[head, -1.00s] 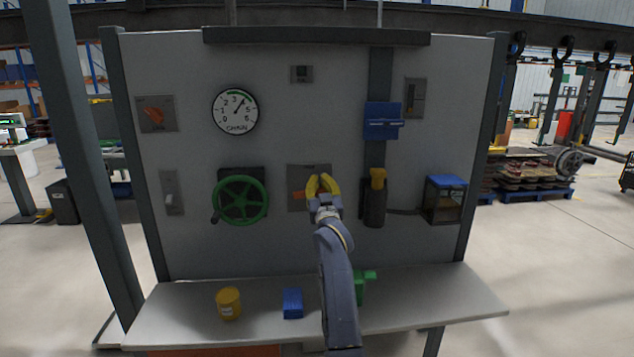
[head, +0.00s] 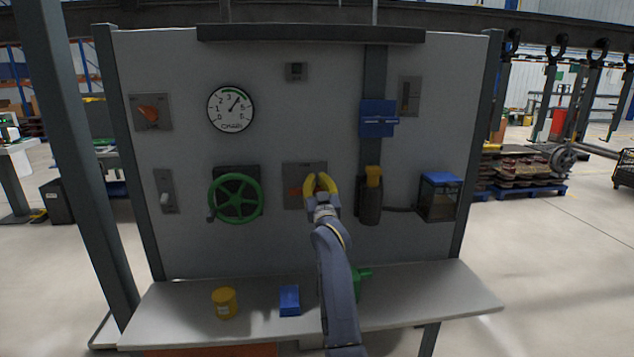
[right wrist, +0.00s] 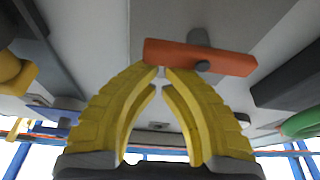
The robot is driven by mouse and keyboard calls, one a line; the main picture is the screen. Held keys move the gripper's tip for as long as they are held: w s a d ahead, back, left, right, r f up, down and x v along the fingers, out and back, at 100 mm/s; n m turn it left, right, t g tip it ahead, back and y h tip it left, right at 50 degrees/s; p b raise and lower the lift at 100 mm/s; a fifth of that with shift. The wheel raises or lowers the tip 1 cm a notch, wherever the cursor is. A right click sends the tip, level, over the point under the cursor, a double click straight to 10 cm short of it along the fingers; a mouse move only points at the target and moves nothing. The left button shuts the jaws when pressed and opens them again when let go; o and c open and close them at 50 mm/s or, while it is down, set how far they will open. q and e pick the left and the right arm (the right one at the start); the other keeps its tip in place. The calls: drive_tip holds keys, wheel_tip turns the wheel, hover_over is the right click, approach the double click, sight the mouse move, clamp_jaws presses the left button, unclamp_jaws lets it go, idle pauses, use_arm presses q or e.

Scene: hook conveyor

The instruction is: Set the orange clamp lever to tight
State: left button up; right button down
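The orange clamp lever (head: 294,192) is a short bar on a grey plate (head: 292,170) in the middle of the panel. In the head view my right gripper hides part of it. In the right wrist view the whole orange bar (right wrist: 225,62) shows, nearly level and slightly tilted, on a grey pivot (right wrist: 200,50). My right gripper (head: 318,178) has yellow fingers. In the right wrist view its fingertips (right wrist: 162,73) nearly meet at one end of the bar, with nothing seen between them. Whether they touch the bar I cannot tell. My left gripper is not in view.
A green handwheel (head: 236,198) is left of the lever, and a yellow-topped dark holder (head: 370,205) is close on the right. A gauge (head: 231,109) and an orange rotary knob (head: 149,113) are higher up. The shelf below holds a yellow can (head: 225,303) and blue block (head: 289,300).

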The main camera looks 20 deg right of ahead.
wheel_tip(320, 180, up, 4)
drive_tip(key=shift+a+f, duration=0.15)
drive_tip(key=shift+f, duration=0.05)
drive_tip(key=shift+s, duration=0.3)
drive_tip(key=v, duration=0.9)
drive_tip(key=shift+a, duration=0.2)
drive_tip(key=shift+s, duration=0.1)
